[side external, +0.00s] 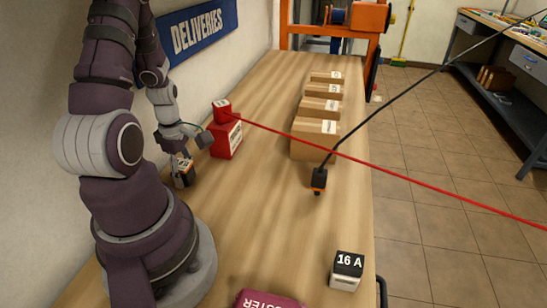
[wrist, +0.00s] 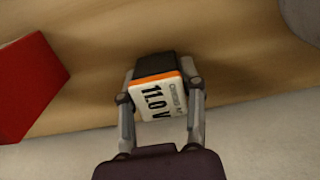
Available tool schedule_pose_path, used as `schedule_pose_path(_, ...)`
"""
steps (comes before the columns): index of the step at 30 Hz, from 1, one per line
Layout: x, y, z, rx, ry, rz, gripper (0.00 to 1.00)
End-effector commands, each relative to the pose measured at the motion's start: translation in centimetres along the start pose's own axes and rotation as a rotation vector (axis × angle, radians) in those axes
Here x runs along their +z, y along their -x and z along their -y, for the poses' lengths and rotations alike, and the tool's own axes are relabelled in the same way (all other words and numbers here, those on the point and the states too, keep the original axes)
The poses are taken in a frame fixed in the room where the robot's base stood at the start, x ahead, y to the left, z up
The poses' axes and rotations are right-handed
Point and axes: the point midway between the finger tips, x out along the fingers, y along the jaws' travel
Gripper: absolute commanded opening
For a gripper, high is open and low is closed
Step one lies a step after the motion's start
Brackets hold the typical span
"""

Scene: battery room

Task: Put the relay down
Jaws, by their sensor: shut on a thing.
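The relay (side external: 184,178) is a small block with a dark body, an orange band and a pale face. In the wrist view the relay (wrist: 160,98) shows a white face reading "11.0 V", with the dark part pointing away from my palm. My gripper (side external: 182,167) is shut on it, one finger on each side, near the wall edge of the table (side external: 250,215). In the wrist view my gripper (wrist: 162,88) holds it between both fingers. Whether the relay touches the table I cannot tell.
A red box (side external: 227,141) with a smaller red block (side external: 222,112) on top stands just beyond my gripper. Several cardboard boxes (side external: 312,148), a cable's black-and-orange end (side external: 319,180), a "16 A" block (side external: 347,270) and a maroon item (side external: 268,299) are also there. The table's middle is clear.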

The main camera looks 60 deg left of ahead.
Motion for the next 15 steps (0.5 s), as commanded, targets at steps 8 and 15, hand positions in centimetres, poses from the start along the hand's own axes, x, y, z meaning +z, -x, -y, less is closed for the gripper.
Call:
schedule_pose_path(8,0.00,-0.23,-0.02,0.000,-0.001,0.000,0.58)
schedule_pose_path(15,0.00,-0.22,-0.02,0.000,-0.001,0.000,0.65)
